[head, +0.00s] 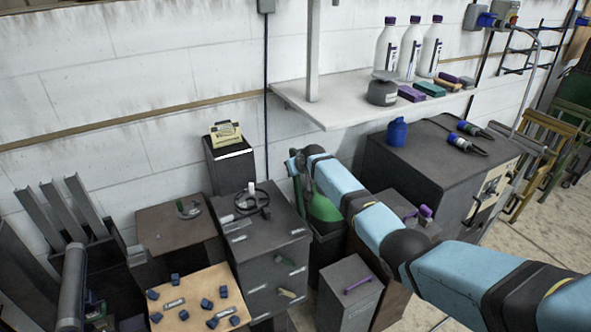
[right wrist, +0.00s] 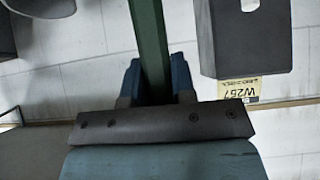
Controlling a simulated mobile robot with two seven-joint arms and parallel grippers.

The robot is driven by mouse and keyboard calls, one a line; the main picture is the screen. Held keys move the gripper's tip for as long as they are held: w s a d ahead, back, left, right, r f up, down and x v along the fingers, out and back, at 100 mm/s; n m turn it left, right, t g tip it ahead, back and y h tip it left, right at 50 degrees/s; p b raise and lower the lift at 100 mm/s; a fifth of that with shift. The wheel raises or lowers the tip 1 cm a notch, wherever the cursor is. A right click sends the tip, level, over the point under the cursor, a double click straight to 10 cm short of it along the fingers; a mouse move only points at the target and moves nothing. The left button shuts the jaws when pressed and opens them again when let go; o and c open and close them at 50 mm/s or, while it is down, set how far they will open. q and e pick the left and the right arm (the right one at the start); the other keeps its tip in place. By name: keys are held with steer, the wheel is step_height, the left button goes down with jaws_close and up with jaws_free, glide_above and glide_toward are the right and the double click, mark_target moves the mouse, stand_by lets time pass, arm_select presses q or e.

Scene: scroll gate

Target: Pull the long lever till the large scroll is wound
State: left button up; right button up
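My right arm (head: 365,212) comes in from the lower right of the head view. Its right gripper (head: 293,166) is seen edge-on in front of the wall, left of the shelf. In the right wrist view the gripper's blue fingers (right wrist: 156,82) lie on both sides of a dark green bar (right wrist: 148,45). The bar fills most of the gap; whether the fingers press on it is unclear. I cannot tell whether this bar is the long lever. No large scroll can be made out. My left gripper is not in view.
A dark stand with a yellow label plate (head: 226,134) is left of my gripper. A cabinet (head: 262,245) with a black handwheel (head: 251,201) is below it. A green cylinder (head: 324,210) is under my arm. A white shelf (head: 335,105) with bottles is at right.

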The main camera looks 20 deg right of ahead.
steer(key=o, duration=0.4)
steer(key=shift+w, duration=0.1)
steer(key=v, duration=1.3)
steer(key=shift+s+r, duration=0.3)
steer(key=shift+d+f, duration=0.1)
